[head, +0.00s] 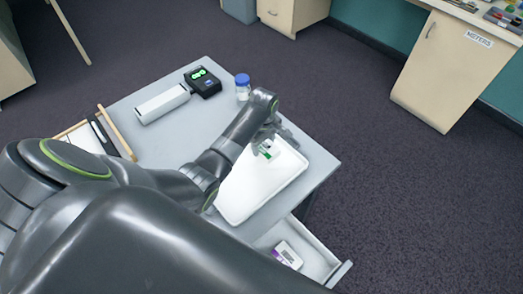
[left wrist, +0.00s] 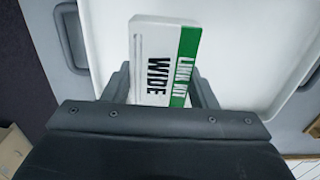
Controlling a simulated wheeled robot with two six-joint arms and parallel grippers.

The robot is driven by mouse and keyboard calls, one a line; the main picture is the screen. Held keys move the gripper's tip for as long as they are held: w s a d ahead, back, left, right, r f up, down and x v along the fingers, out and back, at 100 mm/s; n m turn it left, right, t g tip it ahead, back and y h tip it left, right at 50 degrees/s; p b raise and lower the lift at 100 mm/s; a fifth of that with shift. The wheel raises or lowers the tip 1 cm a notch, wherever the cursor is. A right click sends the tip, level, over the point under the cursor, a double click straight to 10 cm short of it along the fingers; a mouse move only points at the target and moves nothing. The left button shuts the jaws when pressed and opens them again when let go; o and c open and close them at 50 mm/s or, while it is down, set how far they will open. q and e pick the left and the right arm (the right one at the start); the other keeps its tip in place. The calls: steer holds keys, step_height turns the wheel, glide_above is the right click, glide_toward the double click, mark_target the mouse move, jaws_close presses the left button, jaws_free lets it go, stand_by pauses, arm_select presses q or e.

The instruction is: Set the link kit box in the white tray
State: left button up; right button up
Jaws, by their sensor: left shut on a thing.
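The link kit box (left wrist: 152,62) is white with a green side strip, and reads "LINK KIT" and "WIDE" in the left wrist view. My left gripper (left wrist: 165,88) is shut on it, one finger on each side. In the head view the left gripper (head: 265,143) is over the far part of the white tray (head: 243,198), and only a small white and green piece of the box shows. The tray (left wrist: 258,45) also fills the background of the left wrist view. I cannot tell whether the box touches the tray floor. My right gripper is not in view.
On the grey table (head: 165,152) are a white bar-shaped device (head: 162,104), a black device with green display (head: 203,82) and a blue-capped jar (head: 242,88). An open drawer (head: 318,258) at the front holds a small labelled box (head: 288,254). The tray's near part is clear.

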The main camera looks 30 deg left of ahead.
mark_target(263, 153)
arm_select(q)
steer(key=shift+f, duration=0.5)
step_height(263, 153, down, 4)
steer(key=shift+w+r, duration=0.1)
steer(key=shift+w, duration=0.05)
steer(key=shift+f, duration=0.4)
steer(key=o, duration=0.5)
steer(key=shift+f, duration=0.1)
steer(key=o, duration=0.5)
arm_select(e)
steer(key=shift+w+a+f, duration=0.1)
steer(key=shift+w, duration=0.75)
